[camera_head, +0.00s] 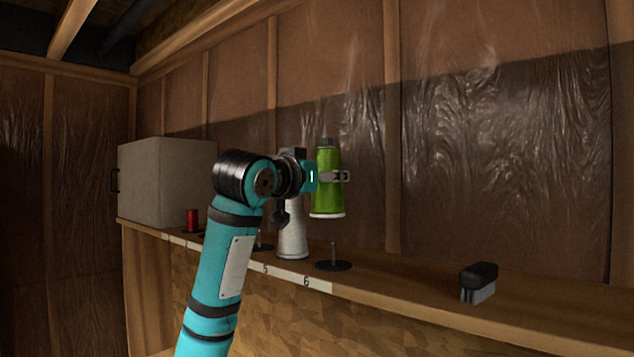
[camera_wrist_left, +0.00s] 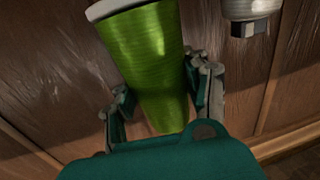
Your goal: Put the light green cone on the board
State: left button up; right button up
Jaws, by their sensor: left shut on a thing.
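The light green cone (camera_head: 328,182) is a thread cone with a white base, held upright in the air above the shelf. My left gripper (camera_head: 340,177) is shut on it. In the left wrist view the cone (camera_wrist_left: 160,70) sits between the two fingers of the gripper (camera_wrist_left: 160,95). The board (camera_head: 318,284) is the shelf's numbered front strip, with labels such as 5 and 6 visible. An empty spindle on a dark round base (camera_head: 334,262) stands behind label 6, below the cone and slightly right of it. My right gripper is not in view.
A white thread cone (camera_head: 292,232) stands at left of the empty spindle, partly hidden by my arm. A small red spool (camera_head: 192,221) and a grey cabinet (camera_head: 168,180) are farther left. A black-topped brush-like object (camera_head: 478,282) lies at right. The shelf between is clear.

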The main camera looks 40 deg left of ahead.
aim_at(328, 214)
pick_arm(q)
jog(key=shift+w+d+f, duration=0.2)
jog(key=shift+w+d, duration=0.45)
jog(key=shift+s+a+f, duration=0.1)
jog(key=shift+s+f, duration=0.25)
jog(key=shift+f, duration=0.2)
jog(key=shift+s+f+b, duration=0.1)
jog(key=shift+f+b, duration=0.3)
jog(key=shift+f, duration=0.2)
jog(key=f+b, duration=0.3)
jog(key=f, duration=0.1)
jog(key=shift+w+f, duration=0.1)
jog(key=shift+w, duration=0.15)
jog(key=shift+s+f+b, duration=0.15)
jog(key=shift+f+b, duration=0.35)
jog(key=shift+b, duration=0.15)
